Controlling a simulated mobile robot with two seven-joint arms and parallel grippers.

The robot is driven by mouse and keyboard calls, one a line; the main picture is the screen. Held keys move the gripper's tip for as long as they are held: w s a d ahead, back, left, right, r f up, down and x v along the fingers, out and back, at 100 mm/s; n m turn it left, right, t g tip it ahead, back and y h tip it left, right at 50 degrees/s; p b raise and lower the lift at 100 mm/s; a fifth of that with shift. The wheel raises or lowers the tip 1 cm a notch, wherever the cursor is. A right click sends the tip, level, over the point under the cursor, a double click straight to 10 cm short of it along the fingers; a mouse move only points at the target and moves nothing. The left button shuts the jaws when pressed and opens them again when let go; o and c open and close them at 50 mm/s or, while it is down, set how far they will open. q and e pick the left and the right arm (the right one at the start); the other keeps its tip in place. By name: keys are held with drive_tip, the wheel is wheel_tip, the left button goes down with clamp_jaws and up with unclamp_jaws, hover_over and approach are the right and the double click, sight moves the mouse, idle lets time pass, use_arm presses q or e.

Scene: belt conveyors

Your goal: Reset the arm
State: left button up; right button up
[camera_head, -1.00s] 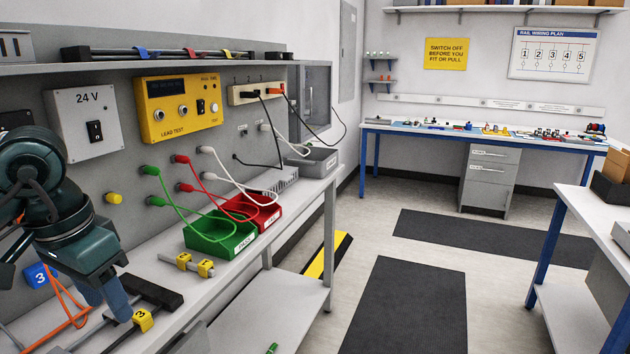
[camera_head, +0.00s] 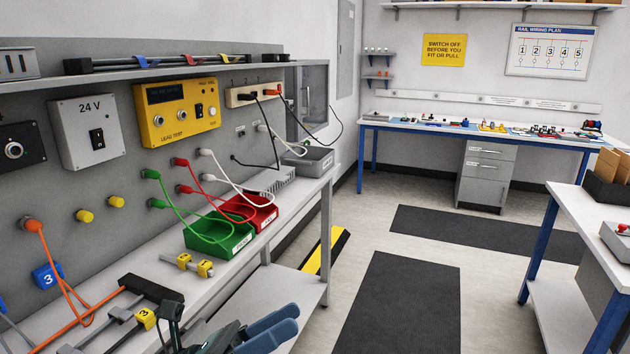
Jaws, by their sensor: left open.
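My left gripper (camera_head: 291,320) shows at the bottom of the head view, with two blue fingers pointing right. It is open, with a narrow gap between the fingers and nothing seen in it. It appears in front of the bench's (camera_head: 228,283) front edge, apart from the trays and leads. Most of my left arm is cut off by the lower frame edge. My right gripper is out of view.
Green (camera_head: 222,239) and red (camera_head: 262,216) trays stand farther back. An orange lead (camera_head: 51,265) hangs from the panel.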

use_arm(q)
drive_tip(key=w+a+f+n+t+y+p, duration=0.1)
drive_tip(key=a+f+n+t+y, duration=0.5)
drive_tip(key=n, duration=0.9)
drive_tip(key=w+a+f+n+t+y, duration=0.1)
drive_tip(key=f+n+t+y, duration=0.4)
drive_tip(key=f+n+y, duration=0.65)
drive_tip(key=s+a+f+n+g+y+p, duration=0.1)
drive_tip(key=s+a+f+n+g, duration=0.1)
drive_tip(key=s+f+n+g, duration=0.4)
drive_tip(key=s+f+n, duration=0.5)
drive_tip(key=f+n, duration=0.1)
drive_tip(key=n, duration=0.3)
drive_tip(key=shift+a+f+g, duration=0.35)
drive_tip(key=shift+f+g, duration=0.05)
drive_tip(key=shift+s+y, duration=0.1)
drive_tip(key=shift+y, duration=0.15)
